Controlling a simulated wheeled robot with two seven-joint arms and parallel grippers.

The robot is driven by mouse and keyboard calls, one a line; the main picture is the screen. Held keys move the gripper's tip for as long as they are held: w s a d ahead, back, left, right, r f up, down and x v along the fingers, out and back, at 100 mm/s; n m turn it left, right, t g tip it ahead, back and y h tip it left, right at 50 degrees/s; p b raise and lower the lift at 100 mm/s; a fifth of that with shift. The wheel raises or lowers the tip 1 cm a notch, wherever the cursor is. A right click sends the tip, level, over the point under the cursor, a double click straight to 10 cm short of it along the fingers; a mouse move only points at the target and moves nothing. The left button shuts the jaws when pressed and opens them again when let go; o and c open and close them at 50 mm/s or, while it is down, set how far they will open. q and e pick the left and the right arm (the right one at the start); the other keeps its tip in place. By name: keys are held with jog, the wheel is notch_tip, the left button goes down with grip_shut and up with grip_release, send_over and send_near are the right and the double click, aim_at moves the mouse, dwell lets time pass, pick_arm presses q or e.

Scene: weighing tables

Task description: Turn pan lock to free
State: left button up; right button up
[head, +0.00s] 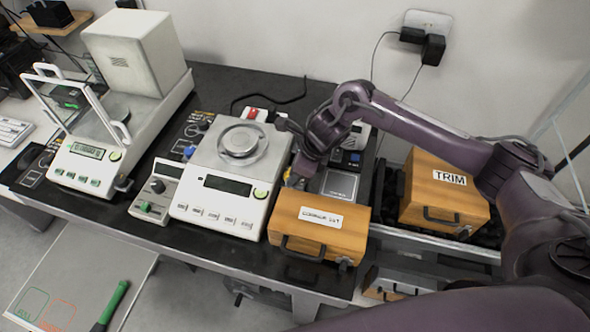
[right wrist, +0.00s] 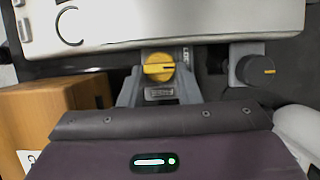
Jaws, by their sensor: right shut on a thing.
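The pan lock appears to be the yellow knob (right wrist: 158,67) with a dark line across its face, low on the side of a white balance (right wrist: 190,22) in the right wrist view. My right gripper (right wrist: 159,80) is shut on this knob, one finger on each side. In the head view my right gripper (head: 297,177) reaches down beside the right side of the middle balance (head: 228,172), behind the wooden box. The gripper and arm mostly hide the knob there. A small label below the knob is too blurred to read. My left gripper is not in view.
A grey knob (right wrist: 257,70) with a yellow mark sits right of the held knob. A wooden box (head: 318,222) stands close in front of my right gripper. Another wooden box marked TRIM (head: 445,185) stands to the right. A second balance (head: 88,165) stands at left.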

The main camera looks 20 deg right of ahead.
jog(key=shift+c, duration=0.4)
jog(key=shift+m, duration=0.3)
jog(key=shift+s+a+m+t+h, duration=0.15)
jog(key=shift+m+t+h, duration=0.3)
jog(key=shift+m, duration=0.65)
jog(key=shift+a+m+t+h, duration=0.15)
jog(key=shift+m+t+h, duration=0.2)
jog(key=shift+m, duration=1.15)
jog(key=o, duration=1)
jog(key=shift+s, duration=0.1)
